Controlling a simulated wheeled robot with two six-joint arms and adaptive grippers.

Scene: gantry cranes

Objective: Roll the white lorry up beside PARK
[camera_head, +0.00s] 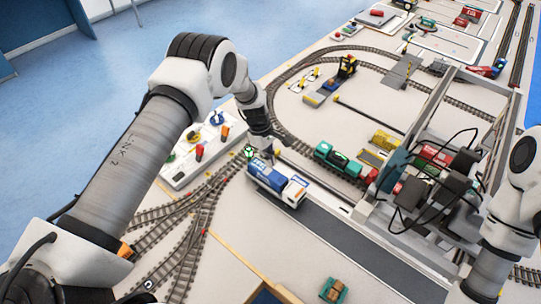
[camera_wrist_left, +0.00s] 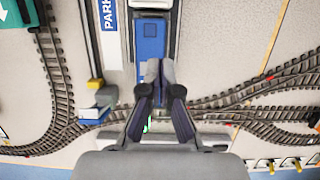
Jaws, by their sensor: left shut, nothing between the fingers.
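The white lorry (camera_head: 294,191) has a white cab and a blue-and-white load; it stands on the dark road strip. In the left wrist view its blue top (camera_wrist_left: 151,38) is just ahead of my fingers. The white PARK sign (camera_wrist_left: 108,15) lies left of the lorry there, with a gap between them. My left gripper (camera_head: 268,148) is shut and empty at the lorry's rear end; its fingertips (camera_wrist_left: 157,68) come close to the blue load, and I cannot tell whether they touch. My right arm is at the right edge; its fingers cannot be made out.
A grey gantry crane (camera_head: 366,212) spans the tracks on the right. A green wagon (camera_head: 333,156) stands on rails beyond the lorry. Branching tracks (camera_head: 190,225) lie behind the lorry. The road (camera_head: 350,240) ahead of its cab is clear. A small teal-and-brown block (camera_head: 333,290) sits near the front.

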